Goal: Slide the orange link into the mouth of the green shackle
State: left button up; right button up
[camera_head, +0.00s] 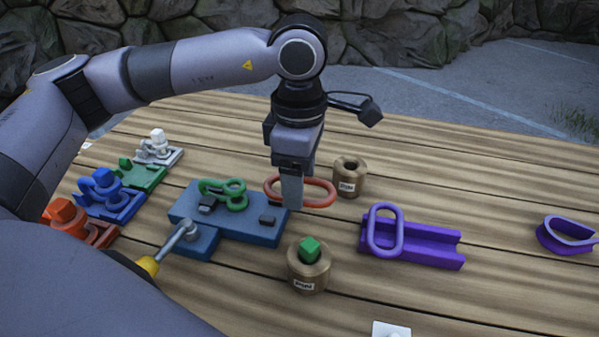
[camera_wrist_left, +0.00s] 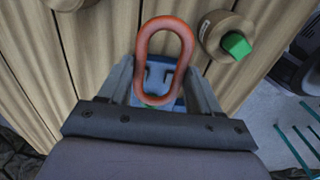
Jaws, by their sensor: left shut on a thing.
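The orange link (camera_head: 333,190) is an elongated closed ring. My left gripper (camera_head: 292,203) is shut on its left part and holds it roughly level at the right end of the blue fixture. The wrist view shows the link (camera_wrist_left: 142,55) reaching out beyond the fingers (camera_wrist_left: 160,88). The green shackle (camera_head: 238,203) lies on the blue fixture (camera_head: 255,237), left of the link and apart from it. In the wrist view, the link and gripper hide most of the shackle. My right gripper is not in view.
A brown spool with a green block (camera_head: 310,249) stands in front of the link, and another brown spool (camera_head: 349,180) behind it. A purple link and channel (camera_head: 420,245) lie to the right. A yellow-handled lever (camera_head: 150,265) is at the fixture's front. Coloured fixtures (camera_head: 110,200) line the left.

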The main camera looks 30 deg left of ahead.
pick_arm(q)
notch_tip(320, 180, down, 3)
jog(key=shift+r+b, duration=0.1)
jog(key=shift+b, duration=0.6)
jog(key=shift+f+b, duration=0.45)
jog(key=shift+f, duration=0.3)
jog(key=shift+s+a+b, duration=0.2)
jog(key=shift+a, duration=0.7)
jog(key=shift+s+a+b, duration=0.2)
jog(key=shift+s+a, duration=0.05)
jog(key=shift+a, duration=0.6)
jog(key=shift+s+a+b, duration=0.2)
jog(key=shift+a, duration=0.7)
jog(key=shift+s+a+b, duration=0.15)
jog(key=shift+s+a, duration=0.05)
jog(key=shift+a, duration=0.45)
jog(key=shift+s+a+b, duration=0.15)
jog(key=shift+a, duration=0.5)
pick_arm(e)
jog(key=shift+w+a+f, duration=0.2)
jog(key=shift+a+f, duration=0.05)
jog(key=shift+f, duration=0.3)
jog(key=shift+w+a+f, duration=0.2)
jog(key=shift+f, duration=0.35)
pick_arm(q)
jog(key=shift+f+b, duration=0.1)
jog(key=shift+b, duration=0.2)
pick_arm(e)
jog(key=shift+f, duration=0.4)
